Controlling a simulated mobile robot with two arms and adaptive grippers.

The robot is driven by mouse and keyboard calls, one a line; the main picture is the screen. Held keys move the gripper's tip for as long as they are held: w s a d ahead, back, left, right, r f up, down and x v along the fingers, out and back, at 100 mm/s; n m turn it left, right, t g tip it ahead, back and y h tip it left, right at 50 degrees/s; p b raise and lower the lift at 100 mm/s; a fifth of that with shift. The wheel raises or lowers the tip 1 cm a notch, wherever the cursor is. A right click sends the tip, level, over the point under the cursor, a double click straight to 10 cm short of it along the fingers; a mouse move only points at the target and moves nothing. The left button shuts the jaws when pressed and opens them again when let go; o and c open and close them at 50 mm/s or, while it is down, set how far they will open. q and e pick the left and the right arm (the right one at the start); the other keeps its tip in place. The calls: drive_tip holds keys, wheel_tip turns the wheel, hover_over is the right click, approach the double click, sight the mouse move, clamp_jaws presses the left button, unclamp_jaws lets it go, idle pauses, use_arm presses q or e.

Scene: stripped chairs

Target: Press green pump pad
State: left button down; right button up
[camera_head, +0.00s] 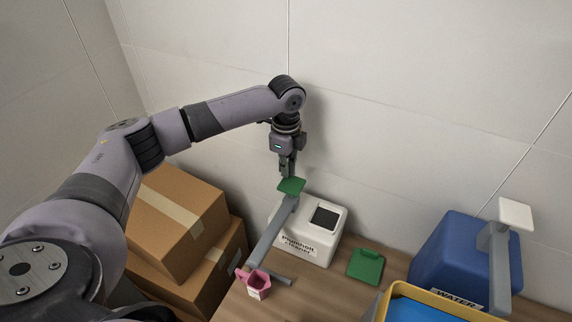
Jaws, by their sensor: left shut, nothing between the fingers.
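The green pump pad (291,186) sits at the top of a grey lever arm (271,232) on the white cleaner container (313,229). My left gripper (287,174) is shut and empty, pointing down directly over the pad. Its fingertips are at or just above the pad's far edge; I cannot tell whether they touch it. My right gripper is out of view.
A pink cup (254,283) stands under the lever's near end. A green lid-like piece (365,266) lies to the right on the wooden table (335,294). A blue water container (447,254) with a white pad (516,213) and a yellow-rimmed bin (423,295) stand right. Cardboard boxes (172,222) are stacked left.

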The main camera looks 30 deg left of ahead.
sight(286, 181)
use_arm(q)
drive_tip(key=shift+f, duration=0.1)
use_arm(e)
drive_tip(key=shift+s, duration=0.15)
use_arm(q)
wheel_tip(286, 181, down, 4)
drive_tip(key=shift+f+b, duration=0.2)
drive_tip(key=shift+b, duration=0.3)
drive_tip(key=shift+s+f, duration=0.15)
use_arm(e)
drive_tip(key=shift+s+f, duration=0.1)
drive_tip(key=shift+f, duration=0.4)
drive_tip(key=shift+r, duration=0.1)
use_arm(q)
wheel_tip(286, 181, up, 5)
drive_tip(key=p, duration=0.6)
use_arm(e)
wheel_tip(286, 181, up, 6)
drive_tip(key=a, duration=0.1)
use_arm(q)
drive_tip(key=shift+w+r+b, duration=0.2)
drive_tip(key=shift+r+b, duration=0.25)
drive_tip(key=shift+b, duration=0.4)
wheel_tip(286, 181, up, 8)
drive_tip(key=b, duration=0.2)
drive_tip(key=shift+r, duration=0.25)
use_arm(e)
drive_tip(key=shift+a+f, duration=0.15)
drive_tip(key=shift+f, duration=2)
